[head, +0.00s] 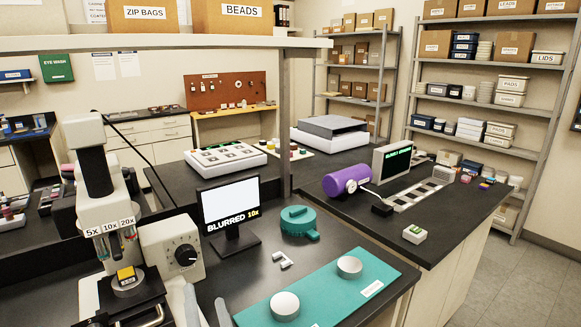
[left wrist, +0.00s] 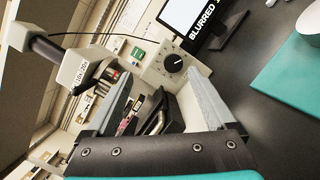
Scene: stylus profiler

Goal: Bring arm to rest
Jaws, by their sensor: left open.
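My left gripper (head: 207,302) shows at the bottom edge of the head view, its two grey fingers apart with nothing between them. It is just right of the microscope's base, in front of the grey knob box. In the left wrist view the open fingers of the gripper (left wrist: 160,78) spread toward the microscope (left wrist: 85,68) and the knob box (left wrist: 172,66). The rest of my left arm is out of the head view. My right gripper is not in view.
The microscope (head: 97,170) stands at left with a yellow piece (head: 126,275) on its stage. A monitor (head: 230,203) reads "BLURRED 10x". A teal mat (head: 325,290) with two white discs and a teal round object (head: 299,221) lie right. A shelf post (head: 285,120) rises behind.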

